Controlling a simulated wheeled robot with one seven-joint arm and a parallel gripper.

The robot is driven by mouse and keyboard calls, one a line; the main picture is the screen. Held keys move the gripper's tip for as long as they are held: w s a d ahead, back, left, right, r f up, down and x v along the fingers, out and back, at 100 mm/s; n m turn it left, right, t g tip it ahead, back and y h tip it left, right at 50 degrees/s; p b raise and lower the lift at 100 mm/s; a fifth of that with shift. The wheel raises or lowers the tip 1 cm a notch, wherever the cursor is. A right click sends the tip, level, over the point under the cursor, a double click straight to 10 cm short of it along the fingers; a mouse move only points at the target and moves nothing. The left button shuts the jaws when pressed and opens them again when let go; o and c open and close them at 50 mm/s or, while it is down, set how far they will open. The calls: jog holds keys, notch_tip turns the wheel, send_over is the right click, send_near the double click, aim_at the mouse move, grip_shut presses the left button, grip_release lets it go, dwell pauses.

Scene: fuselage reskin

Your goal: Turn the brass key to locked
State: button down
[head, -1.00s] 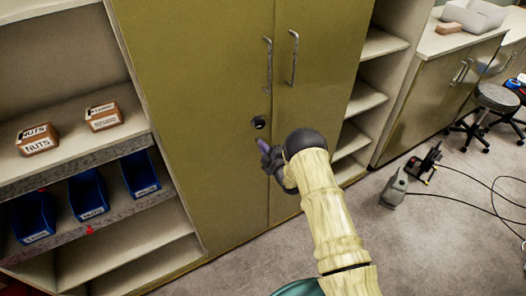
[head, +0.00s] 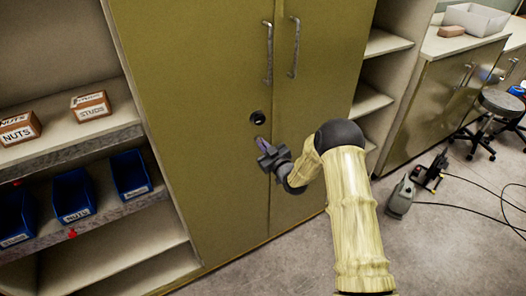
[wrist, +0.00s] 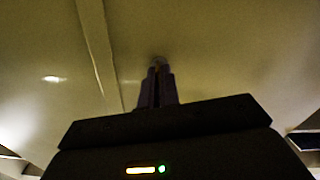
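A tall olive two-door cabinet (head: 190,120) stands ahead, its doors shut. A round dark lock (head: 257,117) sits on the left door, below the handles and near the seam. I cannot make out a brass key in either view. My gripper (head: 261,143) is just below the lock, its purplish fingers pointing up toward the door. In the wrist view the fingers (wrist: 157,72) are close together, with a small greyish shape at their tips. I cannot tell whether that shape is held or lies behind them.
Two vertical handles (head: 269,52) (head: 295,48) are above the lock. Open shelves at left hold boxes of nuts (head: 19,129) and studs (head: 92,106) and several blue bins (head: 74,196). A stool (head: 500,103) and a grey machine (head: 401,196) with cables stand at right. Floor before the cabinet is clear.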

jog(key=shift+f+m+b, duration=0.1)
jog(key=shift+m+b, duration=0.9)
jog(key=shift+m, duration=0.6)
jog(key=c, duration=1.6)
grip_release()
jog(key=shift+c, duration=0.2)
jog(key=b+v, duration=0.3)
jog(key=v, duration=1.4)
jog(key=shift+s+d, duration=0.2)
